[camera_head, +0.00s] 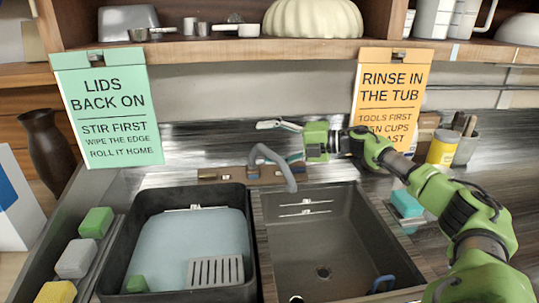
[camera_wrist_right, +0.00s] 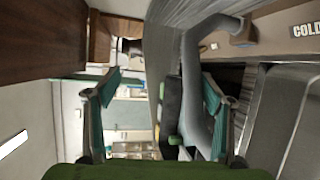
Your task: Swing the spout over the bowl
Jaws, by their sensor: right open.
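The grey curved spout (camera_head: 272,157) rises from the wooden tap block (camera_head: 228,174) behind the sink. Its tip points down near the back left edge of the grey right-hand bowl (camera_head: 325,245). My right gripper (camera_head: 280,142) comes in from the right and is open above and behind the spout. In the right wrist view the spout (camera_wrist_right: 192,85) runs between the open fingers, nearer the right-hand finger (camera_wrist_right: 213,100). I cannot tell whether that finger touches it. My left gripper is not in view.
Left of the bowl is a dark tub (camera_head: 125,240) with pale blue contents and a slotted grey plate (camera_head: 216,271). Coloured blocks line the far left. A yellow jar (camera_head: 442,148) and teal block (camera_head: 406,204) are at right. A shelf (camera_head: 210,50) with hanging signs is above.

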